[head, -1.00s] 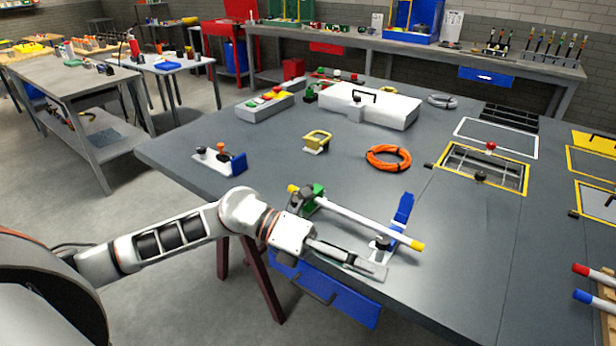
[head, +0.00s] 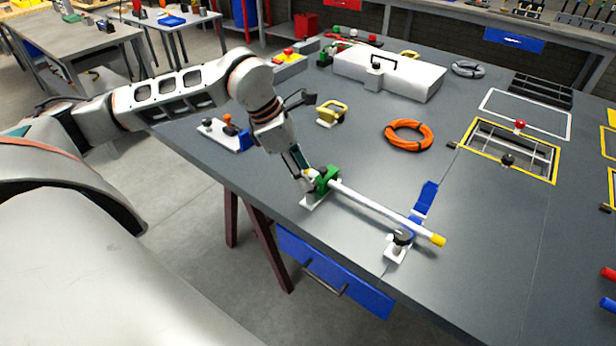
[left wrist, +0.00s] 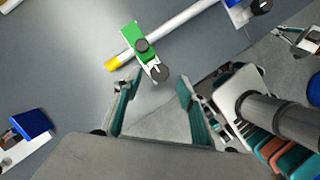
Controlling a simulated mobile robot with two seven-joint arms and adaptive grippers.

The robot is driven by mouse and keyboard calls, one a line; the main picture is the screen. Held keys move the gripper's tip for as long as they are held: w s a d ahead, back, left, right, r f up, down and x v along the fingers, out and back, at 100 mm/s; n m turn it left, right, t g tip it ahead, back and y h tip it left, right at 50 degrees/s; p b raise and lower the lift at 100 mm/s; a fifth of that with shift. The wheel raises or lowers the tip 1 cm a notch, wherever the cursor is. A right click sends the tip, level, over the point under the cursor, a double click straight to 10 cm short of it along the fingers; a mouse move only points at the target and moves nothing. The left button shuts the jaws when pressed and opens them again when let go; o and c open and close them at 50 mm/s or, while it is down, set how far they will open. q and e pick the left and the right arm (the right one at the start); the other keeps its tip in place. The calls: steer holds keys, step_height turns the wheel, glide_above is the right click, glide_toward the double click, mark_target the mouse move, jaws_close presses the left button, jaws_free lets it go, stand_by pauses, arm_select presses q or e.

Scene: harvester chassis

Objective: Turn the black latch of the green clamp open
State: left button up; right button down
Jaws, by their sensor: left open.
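The green clamp (head: 328,177) stands near the front edge of the grey worktable and holds a white rod (head: 375,206) with yellow ends. My left gripper (head: 305,182) points down beside the clamp, which it partly hides in the head view. In the left wrist view the clamp's green body (left wrist: 132,36) lies just ahead of the open jaws (left wrist: 157,82). The clamp's black latch (left wrist: 159,72) has its round end between the fingertips, with no clear contact. A jointed part at the right edge may be my right gripper (left wrist: 297,42); its jaws are unclear.
A blue clamp (head: 425,200) with a black knob (head: 402,237) is at the rod's other end. A small white-and-blue fixture (head: 226,135), a yellow clamp (head: 331,113) and an orange cable coil (head: 409,135) lie behind.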

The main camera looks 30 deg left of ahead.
arm_select(q)
steer(key=shift+x, duration=1.55)
steer(key=shift+c, duration=0.4)
steer(key=c, duration=1)
steer(key=shift+c, duration=0.2)
